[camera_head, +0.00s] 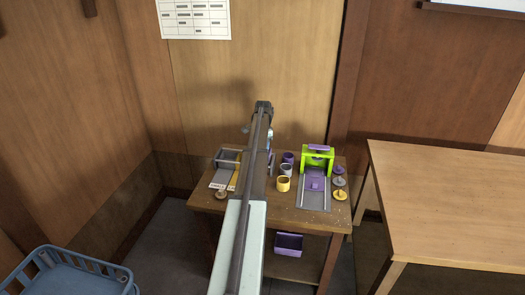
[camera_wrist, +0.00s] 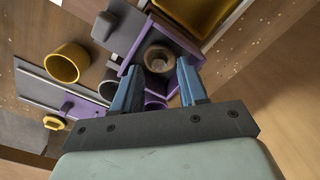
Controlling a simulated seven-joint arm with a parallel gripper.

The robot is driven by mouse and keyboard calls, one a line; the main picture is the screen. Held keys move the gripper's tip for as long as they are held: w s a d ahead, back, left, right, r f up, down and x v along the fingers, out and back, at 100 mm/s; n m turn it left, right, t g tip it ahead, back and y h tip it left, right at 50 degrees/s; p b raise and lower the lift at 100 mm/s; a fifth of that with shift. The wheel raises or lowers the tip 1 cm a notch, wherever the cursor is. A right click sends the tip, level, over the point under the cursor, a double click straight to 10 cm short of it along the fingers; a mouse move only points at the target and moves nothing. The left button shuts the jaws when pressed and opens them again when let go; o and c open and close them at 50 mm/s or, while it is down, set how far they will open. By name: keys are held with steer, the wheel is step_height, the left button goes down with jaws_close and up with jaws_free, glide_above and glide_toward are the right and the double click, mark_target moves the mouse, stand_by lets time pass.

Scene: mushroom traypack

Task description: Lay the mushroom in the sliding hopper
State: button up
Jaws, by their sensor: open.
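The brown mushroom (camera_wrist: 158,59) shows in the wrist view as a round piece with a paler middle. It appears to lie within the purple walls of the sliding hopper (camera_wrist: 188,43); whether it rests on the floor cannot be told. My gripper (camera_wrist: 159,66) is open, its blue fingers apart on either side of the mushroom's near edge.
Yellow (camera_head: 283,184), grey (camera_head: 286,171) and purple (camera_head: 288,157) cups stand right of my arm. A green-framed device (camera_head: 317,160) and several knobbed discs (camera_head: 339,182) are farther right.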

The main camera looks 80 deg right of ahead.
step_height(320, 180, up, 10)
steer(key=shift+r, duration=0.25)
